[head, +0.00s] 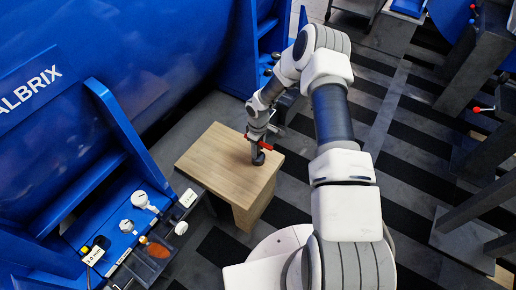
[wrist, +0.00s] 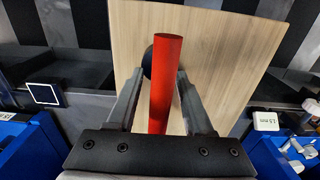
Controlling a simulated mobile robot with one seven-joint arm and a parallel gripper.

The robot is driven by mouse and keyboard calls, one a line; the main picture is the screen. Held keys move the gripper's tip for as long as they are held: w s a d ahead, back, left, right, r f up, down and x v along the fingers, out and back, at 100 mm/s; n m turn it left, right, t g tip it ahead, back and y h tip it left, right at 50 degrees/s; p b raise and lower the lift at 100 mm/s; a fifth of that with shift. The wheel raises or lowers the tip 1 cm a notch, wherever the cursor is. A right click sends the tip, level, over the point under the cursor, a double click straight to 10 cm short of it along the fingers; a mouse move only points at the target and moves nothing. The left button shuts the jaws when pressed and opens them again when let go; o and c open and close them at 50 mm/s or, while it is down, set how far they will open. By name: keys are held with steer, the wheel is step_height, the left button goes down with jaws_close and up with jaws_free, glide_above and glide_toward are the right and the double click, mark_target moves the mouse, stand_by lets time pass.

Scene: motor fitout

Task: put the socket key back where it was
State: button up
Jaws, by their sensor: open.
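The socket key, as far as I can tell, is the piece with a red bar handle (head: 264,146) and a dark round end (head: 258,158), at the wooden block top (head: 215,155). In the wrist view the red bar (wrist: 167,85) runs lengthwise between my fingers, with a black round part (wrist: 147,62) behind it near the wood. My gripper (head: 257,143) is over the block with its fingers apart on either side of the bar. It also shows in the wrist view (wrist: 157,78). I cannot tell whether the fingers touch the key; its lower part is mostly hidden.
A large blue machine (head: 120,60) stands behind. The left part of the block top is clear.

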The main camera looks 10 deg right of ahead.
steer(key=shift+r, duration=0.1)
step_height(320, 180, up, 13)
steer(key=p, duration=0.4)
steer(key=shift+f, duration=0.2)
steer(key=s+d+r+m+t+h, duration=0.1)
steer(key=s+r+m, duration=0.15)
steer(key=r, duration=1.05)
steer(key=s+d+r+m+t+h, duration=0.1)
steer(key=s+d+r, duration=0.15)
steer(key=r, duration=1.05)
steer(key=s+a+r+m+t, duration=0.1)
steer(key=s+r, duration=0.3)
steer(key=s, duration=0.3)
steer(key=s+a+r+m+t+y, duration=0.1)
steer(key=s+r+m, duration=0.1)
steer(key=s+r, duration=0.3)
steer(key=s+a+r+m+t+y, duration=0.1)
steer(key=s+r, duration=0.4)
steer(key=s, duration=0.6)
steer(key=shift+s+a+m+t, duration=0.2)
steer(key=shift+s+m+t, duration=0.1)
steer(key=shift+m, duration=0.45)
steer(key=shift+r, duration=0.15)
